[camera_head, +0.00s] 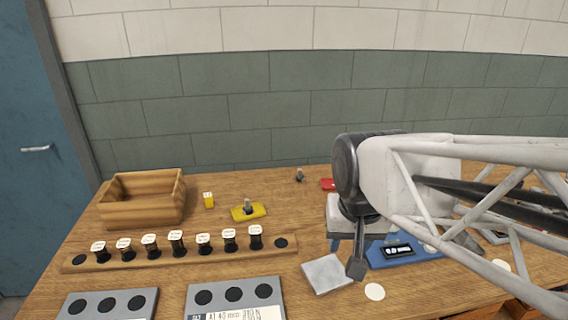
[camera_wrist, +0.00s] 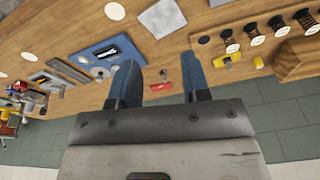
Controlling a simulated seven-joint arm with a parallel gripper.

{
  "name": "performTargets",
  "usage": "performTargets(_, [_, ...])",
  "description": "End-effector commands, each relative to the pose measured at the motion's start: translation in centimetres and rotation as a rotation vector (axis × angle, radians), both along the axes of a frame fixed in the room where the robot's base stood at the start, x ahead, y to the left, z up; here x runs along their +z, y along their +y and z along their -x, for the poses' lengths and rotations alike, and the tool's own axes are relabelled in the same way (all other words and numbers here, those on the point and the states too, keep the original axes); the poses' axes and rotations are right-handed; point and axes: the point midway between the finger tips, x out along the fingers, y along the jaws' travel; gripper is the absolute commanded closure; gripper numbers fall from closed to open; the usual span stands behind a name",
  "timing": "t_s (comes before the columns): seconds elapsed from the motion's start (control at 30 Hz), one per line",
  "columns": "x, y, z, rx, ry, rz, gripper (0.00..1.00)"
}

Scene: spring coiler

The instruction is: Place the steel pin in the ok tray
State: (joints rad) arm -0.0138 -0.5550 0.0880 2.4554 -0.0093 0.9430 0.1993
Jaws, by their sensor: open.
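My gripper (camera_wrist: 158,66) is open and empty. Its two blue fingers are apart in the wrist view, with the table below them. In the head view the arm's end hangs over the right half of the table and hides part of it. A small grey upright piece (camera_head: 299,175) at the back of the table may be the steel pin; I cannot be sure.
A yellow block (camera_head: 241,214) carries a grey knob. A red piece (camera_head: 327,184) is partly hidden by my arm. A wooden box (camera_head: 142,212), a strip (camera_head: 215,250) with several spools and a grey plate (camera_head: 327,273) take up table space. Bare wood lies around the yellow block.

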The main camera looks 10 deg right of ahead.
Motion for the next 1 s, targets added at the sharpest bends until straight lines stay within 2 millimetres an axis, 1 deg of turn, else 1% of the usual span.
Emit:
performTargets(0.03, [-0.2,-0.2,1.1,0.030,-0.006,0.008,0.57])
performTargets(0.1, [-0.6,-0.4,2.3,0.073,-0.012,0.019,0.57])
performTargets(0.2, [-1.0,-0.6,3.6,0.118,-0.018,0.031,0.57])
performTargets(0.3, [-1.3,-0.7,4.3,0.145,-0.019,0.038,0.57])
performTargets(0.43, [-1.4,-0.7,4.6,0.158,-0.020,0.042,0.57])
performTargets(1.0, [-1.4,-0.7,4.5,0.157,-0.020,0.041,0.57])
